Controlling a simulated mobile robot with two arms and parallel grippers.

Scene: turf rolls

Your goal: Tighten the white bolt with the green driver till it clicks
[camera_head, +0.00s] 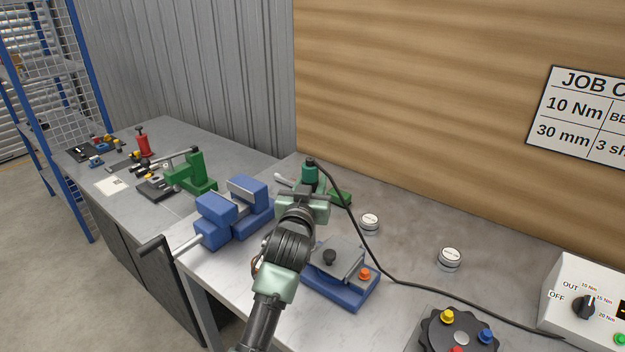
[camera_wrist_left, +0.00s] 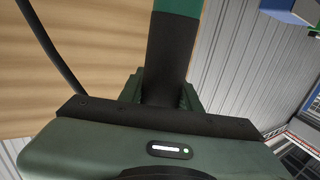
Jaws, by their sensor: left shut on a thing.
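The green driver (camera_head: 310,173) stands roughly upright over the bench, with a black cable running from its top. My left gripper (camera_head: 307,194) is shut on it. In the left wrist view the driver's black grip and green body (camera_wrist_left: 171,60) rise between the jaws. The driver's lower end is hidden behind my gripper and arm in the head view. I cannot make out a white bolt in either view. My right gripper is not in view.
A blue vise (camera_head: 213,219) stands left of my arm, and a blue fixture with a grey plate (camera_head: 340,258) stands right. A black rotary holder (camera_head: 437,330) with coloured knobs and a control box (camera_head: 590,285) are at right. The cable (camera_head: 376,262) crosses the bench.

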